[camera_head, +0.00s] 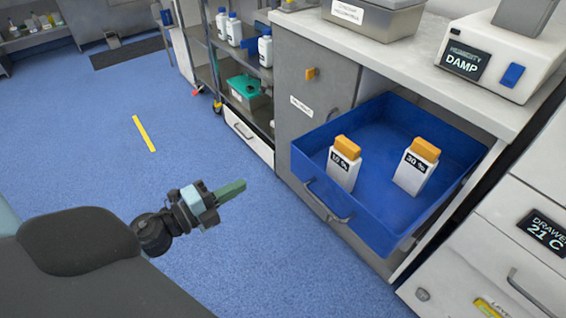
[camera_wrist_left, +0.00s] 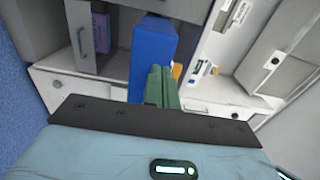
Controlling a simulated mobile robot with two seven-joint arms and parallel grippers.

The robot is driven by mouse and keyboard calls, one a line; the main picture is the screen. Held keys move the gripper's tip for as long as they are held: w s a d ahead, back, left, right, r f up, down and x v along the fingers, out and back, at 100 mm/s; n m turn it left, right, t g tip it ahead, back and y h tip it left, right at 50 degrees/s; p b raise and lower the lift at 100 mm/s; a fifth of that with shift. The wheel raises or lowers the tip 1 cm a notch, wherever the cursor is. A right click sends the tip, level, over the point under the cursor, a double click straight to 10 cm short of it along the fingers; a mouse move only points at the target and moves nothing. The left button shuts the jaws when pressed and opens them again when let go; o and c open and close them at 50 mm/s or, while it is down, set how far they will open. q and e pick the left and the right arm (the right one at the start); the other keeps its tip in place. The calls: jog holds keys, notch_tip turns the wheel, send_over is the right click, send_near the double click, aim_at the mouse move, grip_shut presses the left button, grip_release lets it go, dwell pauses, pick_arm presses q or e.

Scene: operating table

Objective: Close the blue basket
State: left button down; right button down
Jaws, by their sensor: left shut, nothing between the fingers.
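The blue basket (camera_head: 400,225) is a pulled-out drawer in the cabinet below the counter at right in the head view. It has a metal bar handle (camera_head: 328,203) on its front. Two white bottles with orange caps stand in it, the left one (camera_head: 343,170) and the right one (camera_head: 413,172). My left gripper (camera_head: 240,187) is shut and empty, with green fingers, in front of the basket and apart from it. In the left wrist view, the basket's blue side (camera_wrist_left: 153,55) shows beyond the closed green fingers (camera_wrist_left: 160,80). My right gripper is not in view.
A grey cabinet door (camera_head: 300,90) is left of the basket, and white drawers (camera_head: 500,250) are at its right. A humidity device (camera_head: 490,60) and a metal box (camera_head: 372,20) stand on the counter.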

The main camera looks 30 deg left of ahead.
aim_at(292, 157)
pick_arm(q)
jog(key=p+x, duration=0.1)
jog(key=x, duration=1.2)
jog(key=shift+w, duration=0.1)
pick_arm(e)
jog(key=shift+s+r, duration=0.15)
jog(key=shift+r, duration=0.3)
pick_arm(q)
jog(key=shift+w, duration=0.1)
